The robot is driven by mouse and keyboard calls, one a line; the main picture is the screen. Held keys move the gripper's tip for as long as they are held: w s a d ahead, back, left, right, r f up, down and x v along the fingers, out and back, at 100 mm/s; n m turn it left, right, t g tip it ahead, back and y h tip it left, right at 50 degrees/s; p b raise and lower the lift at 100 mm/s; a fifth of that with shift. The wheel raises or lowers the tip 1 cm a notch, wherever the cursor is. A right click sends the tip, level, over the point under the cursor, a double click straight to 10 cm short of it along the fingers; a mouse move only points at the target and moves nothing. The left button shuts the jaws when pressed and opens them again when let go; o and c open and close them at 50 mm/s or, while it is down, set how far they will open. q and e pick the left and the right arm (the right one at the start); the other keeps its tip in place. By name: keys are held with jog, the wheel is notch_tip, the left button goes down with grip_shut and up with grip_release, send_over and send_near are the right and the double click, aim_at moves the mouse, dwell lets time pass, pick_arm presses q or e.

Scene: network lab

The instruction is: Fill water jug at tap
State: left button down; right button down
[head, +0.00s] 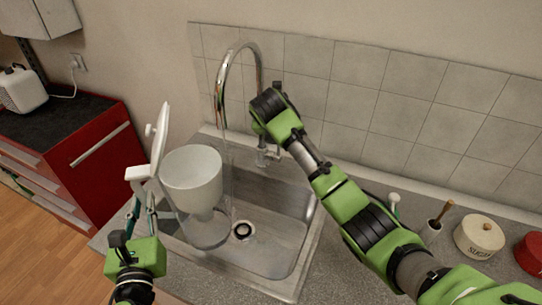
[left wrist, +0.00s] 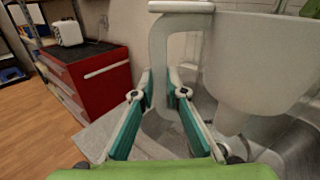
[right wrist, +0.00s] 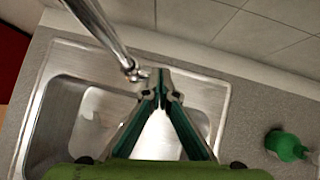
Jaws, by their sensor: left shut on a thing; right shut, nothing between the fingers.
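The water jug (head: 206,232) has a clear body, a white inner funnel (head: 192,178) and a raised white lid (head: 160,140). It is upright at the left part of the sink. My left gripper (left wrist: 160,90) is shut on its white handle (left wrist: 158,50). The chrome tap (head: 221,75) arches over the sink, its spout end just right of the funnel. Faint vertical streaks show below the spout; I cannot tell whether they are running water. My right gripper (right wrist: 161,82) is shut and empty, close beside the tap's lower fitting (right wrist: 133,72); contact is unclear. In the head view its fingers are mostly hidden.
The steel sink (head: 285,262) is set in a grey speckled counter, against a tiled wall (head: 350,95). A red cabinet (head: 95,150) is at the left.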

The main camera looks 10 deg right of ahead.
jog(key=shift+w+d+r, duration=0.15)
jog(key=shift+w+d, duration=0.1)
jog(key=shift+w, duration=0.1)
dwell(0.4)
